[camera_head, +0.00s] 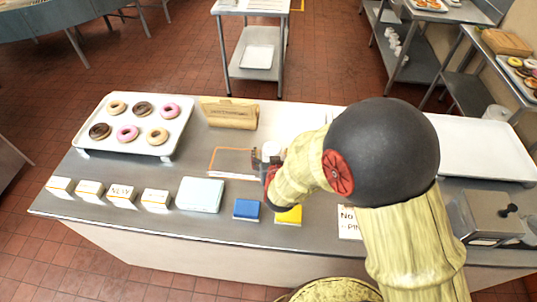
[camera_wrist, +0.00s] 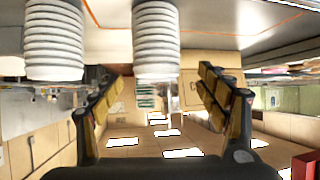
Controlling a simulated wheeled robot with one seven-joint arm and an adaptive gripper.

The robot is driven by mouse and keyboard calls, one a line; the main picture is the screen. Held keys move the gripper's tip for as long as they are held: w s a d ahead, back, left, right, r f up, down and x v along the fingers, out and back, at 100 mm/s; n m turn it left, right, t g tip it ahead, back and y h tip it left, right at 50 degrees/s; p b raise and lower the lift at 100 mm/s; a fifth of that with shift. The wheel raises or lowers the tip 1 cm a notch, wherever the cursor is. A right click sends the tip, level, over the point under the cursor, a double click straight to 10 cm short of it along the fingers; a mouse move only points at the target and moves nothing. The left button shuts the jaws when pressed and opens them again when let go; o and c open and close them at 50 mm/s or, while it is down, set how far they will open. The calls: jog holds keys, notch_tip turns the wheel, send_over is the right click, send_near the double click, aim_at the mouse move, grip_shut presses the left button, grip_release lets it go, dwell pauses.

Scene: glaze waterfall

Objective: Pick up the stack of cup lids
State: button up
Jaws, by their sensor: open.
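My gripper (camera_head: 266,166) hangs low over the middle of the counter, largely hidden behind my arm in the head view. In the wrist view, which looks upside down, its fingers (camera_wrist: 160,88) are spread with nothing held. A white ribbed stack (camera_wrist: 155,40), apparently the cup lids, shows between and beyond the fingers, without visible contact. A similar ribbed stack (camera_wrist: 54,42) stands to its left in that view. I cannot tell for certain which one is lids. In the head view only a small white piece (camera_head: 271,149) shows at the gripper.
On the counter (camera_head: 190,172) are a doughnut tray (camera_head: 133,143), a brown paper bag (camera_head: 229,112), a light-blue box (camera_head: 200,194), a blue block (camera_head: 247,209), a yellow block (camera_head: 289,215) and several small cards. An orange outline (camera_head: 212,158) lies left of my gripper. A metal dispenser (camera_head: 487,214) stands right.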

aim_at(272, 152)
jog(key=x, duration=0.5)
jog(key=shift+s+d+f+b, duration=0.1)
jog(key=shift+d+f+b, duration=0.15)
jog(key=shift+b, duration=0.1)
jog(key=c, duration=1.3)
